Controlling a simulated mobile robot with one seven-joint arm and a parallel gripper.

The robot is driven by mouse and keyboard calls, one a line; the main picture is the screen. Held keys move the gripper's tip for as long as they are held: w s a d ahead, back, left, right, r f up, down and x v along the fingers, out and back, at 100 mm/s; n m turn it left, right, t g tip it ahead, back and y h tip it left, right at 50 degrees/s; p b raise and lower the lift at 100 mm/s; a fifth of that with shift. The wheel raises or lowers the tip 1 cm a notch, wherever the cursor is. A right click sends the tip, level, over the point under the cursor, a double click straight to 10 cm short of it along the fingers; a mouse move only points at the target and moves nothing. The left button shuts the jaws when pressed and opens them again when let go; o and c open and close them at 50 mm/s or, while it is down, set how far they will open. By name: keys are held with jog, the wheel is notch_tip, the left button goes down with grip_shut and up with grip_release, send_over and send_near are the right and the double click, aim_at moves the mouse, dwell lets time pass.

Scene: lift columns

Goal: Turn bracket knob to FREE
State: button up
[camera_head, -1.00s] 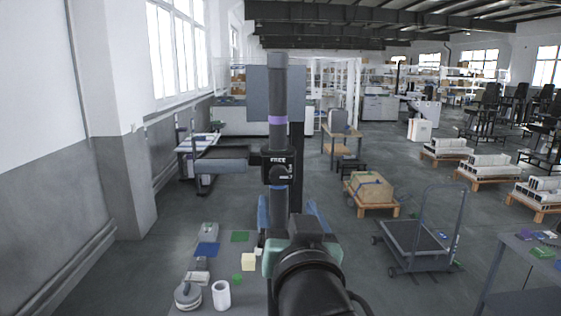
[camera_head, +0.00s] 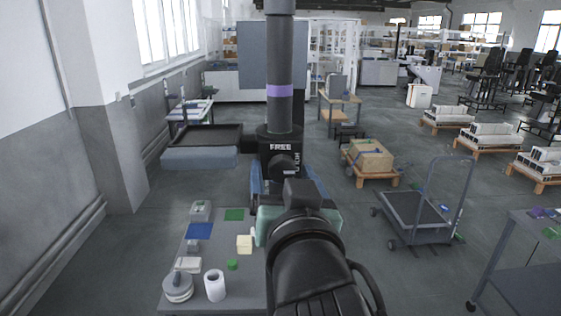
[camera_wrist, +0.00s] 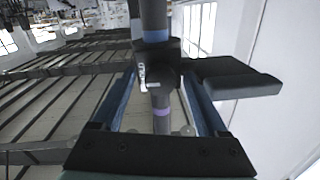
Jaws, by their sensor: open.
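A dark upright column (camera_head: 280,60) with a purple band stands ahead. It carries a black bracket (camera_head: 264,141) with the word FREE in white near its top. A round black knob (camera_head: 283,163) sits on the bracket front below that word; its pointer setting is too small to read. My gripper (camera_head: 284,186) is open, its blue fingers low on either side of the bracket. In the wrist view the bracket (camera_wrist: 148,52) appears upside down between the open fingers of my gripper (camera_wrist: 160,82). I cannot tell whether the fingers touch the knob.
A grey platform (camera_head: 200,158) juts out left of the bracket. A low surface (camera_head: 235,292) with small items lies at lower left. A pallet with a carton (camera_head: 371,157) and a grey trolley (camera_head: 415,215) stand right. Open floor (camera_head: 350,210) lies between column and trolley.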

jog(key=shift+w+r, duration=0.1)
jog(key=shift+w, duration=0.05)
grip_shut()
dwell(0.4)
